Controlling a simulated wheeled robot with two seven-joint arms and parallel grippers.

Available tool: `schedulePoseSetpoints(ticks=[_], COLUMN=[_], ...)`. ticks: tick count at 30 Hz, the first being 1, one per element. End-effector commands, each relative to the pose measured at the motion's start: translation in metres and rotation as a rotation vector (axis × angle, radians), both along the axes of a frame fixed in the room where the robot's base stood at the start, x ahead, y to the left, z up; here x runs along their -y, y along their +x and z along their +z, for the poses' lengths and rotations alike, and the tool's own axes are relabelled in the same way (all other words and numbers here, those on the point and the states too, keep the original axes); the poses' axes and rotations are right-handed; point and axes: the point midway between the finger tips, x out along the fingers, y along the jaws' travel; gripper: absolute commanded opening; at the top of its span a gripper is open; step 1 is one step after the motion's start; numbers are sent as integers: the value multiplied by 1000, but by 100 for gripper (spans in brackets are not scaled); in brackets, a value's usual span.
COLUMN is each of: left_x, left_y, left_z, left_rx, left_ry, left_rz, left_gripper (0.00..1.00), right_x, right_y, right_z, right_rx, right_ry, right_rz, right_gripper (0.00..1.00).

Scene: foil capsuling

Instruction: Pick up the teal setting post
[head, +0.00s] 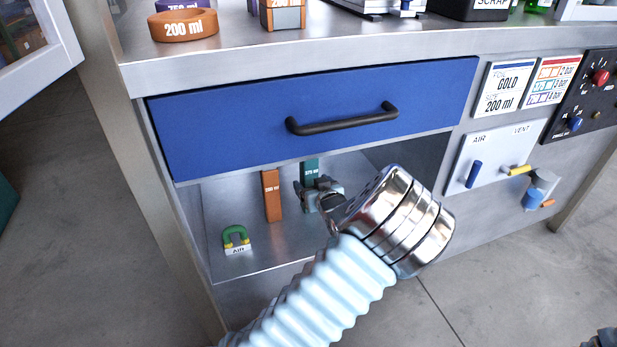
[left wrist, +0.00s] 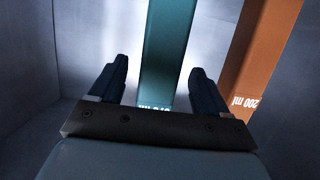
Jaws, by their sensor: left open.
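The teal setting post (head: 311,172) stands upright on the shelf under the blue drawer, its lower part hidden behind my gripper in the head view. In the left wrist view the teal post (left wrist: 168,50) lies between the two dark fingers, with gaps on both sides. My left gripper (head: 318,187) is open around or just in front of the post; it also shows in the left wrist view (left wrist: 155,82). I cannot tell how deep the post sits between the fingers. My right gripper is not in view.
An orange 200 ml post (head: 271,196) stands close beside the teal one, also seen in the left wrist view (left wrist: 262,50). A green horseshoe piece on an AIR block (head: 236,238) sits at the shelf's front left. The blue drawer (head: 230,125) closes the space above.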

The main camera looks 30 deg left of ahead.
Motion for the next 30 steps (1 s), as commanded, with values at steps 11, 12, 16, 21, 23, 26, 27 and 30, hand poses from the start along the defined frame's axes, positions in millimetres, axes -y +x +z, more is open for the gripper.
schedulePoseSetpoints(ticks=[11,12,16,21,23,26,27,30], left_x=[-35,-37,-38,-38,-38,-37,-37,-37], left_y=[29,31,33,32,32,32,32,32], left_z=[-20,-21,-21,-21,-21,-21,-21,-21], left_rx=[1,1,1,0,0,0,0,0], left_ry=[0,-1,-1,0,0,-1,-1,-1], left_rz=[1,0,-1,-1,-1,-1,-1,-1], left_gripper=[77,77,77,67,58,43,37,21], right_x=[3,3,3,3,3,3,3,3], right_y=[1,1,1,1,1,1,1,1], right_z=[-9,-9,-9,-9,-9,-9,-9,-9], right_rx=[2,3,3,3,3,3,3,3], right_ry=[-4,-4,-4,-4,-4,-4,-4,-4], right_rz=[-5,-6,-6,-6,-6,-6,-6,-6], right_gripper=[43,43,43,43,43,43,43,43])
